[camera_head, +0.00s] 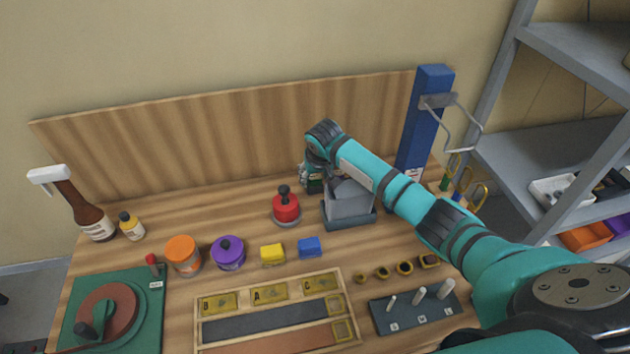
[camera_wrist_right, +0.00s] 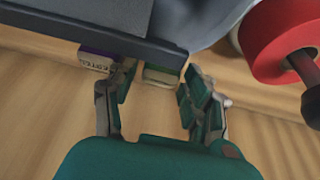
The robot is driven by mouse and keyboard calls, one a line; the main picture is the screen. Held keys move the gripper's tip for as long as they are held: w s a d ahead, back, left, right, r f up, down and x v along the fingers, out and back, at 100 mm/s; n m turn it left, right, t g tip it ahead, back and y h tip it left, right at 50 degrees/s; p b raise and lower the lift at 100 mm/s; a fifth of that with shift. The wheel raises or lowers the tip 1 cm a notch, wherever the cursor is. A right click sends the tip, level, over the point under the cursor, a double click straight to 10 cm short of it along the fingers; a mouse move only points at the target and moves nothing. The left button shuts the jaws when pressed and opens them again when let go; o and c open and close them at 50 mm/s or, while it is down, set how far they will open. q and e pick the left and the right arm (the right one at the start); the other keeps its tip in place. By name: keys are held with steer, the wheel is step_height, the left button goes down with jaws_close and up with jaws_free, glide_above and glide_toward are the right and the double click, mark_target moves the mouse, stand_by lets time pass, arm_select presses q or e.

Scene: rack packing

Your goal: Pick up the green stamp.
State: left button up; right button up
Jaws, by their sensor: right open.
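My right gripper (camera_head: 311,180) reaches down behind a grey block at the back of the bench; the arm partly hides it. In the right wrist view the gripper (camera_wrist_right: 160,84) is open. A small pale block with a green edge (camera_wrist_right: 164,74), which looks like the green stamp, sits between its fingertips, partly hidden under a dark edge. I cannot tell whether the fingers touch it. A similar purple-edged block with lettering (camera_wrist_right: 97,61) lies just left of the fingers. My left gripper is not in view.
The grey block's dark base (camera_head: 349,220) stands close to the gripper. A red pot with a black knob (camera_head: 286,208) is just left of it. A blue post (camera_head: 424,120) rises at right. Orange (camera_head: 183,256) and purple (camera_head: 228,257) pots stand farther left.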

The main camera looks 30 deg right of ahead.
mark_target(315, 176)
steer(key=shift+w+f, duration=0.25)
steer(key=shift+f, duration=0.3)
steer(key=c, duration=0.9)
steer(key=shift+r, duration=0.1)
step_height(315, 176, up, 10)
steer(key=shift+b, duration=1.25)
steer(key=o, duration=0.6)
steer(key=c, duration=0.3)
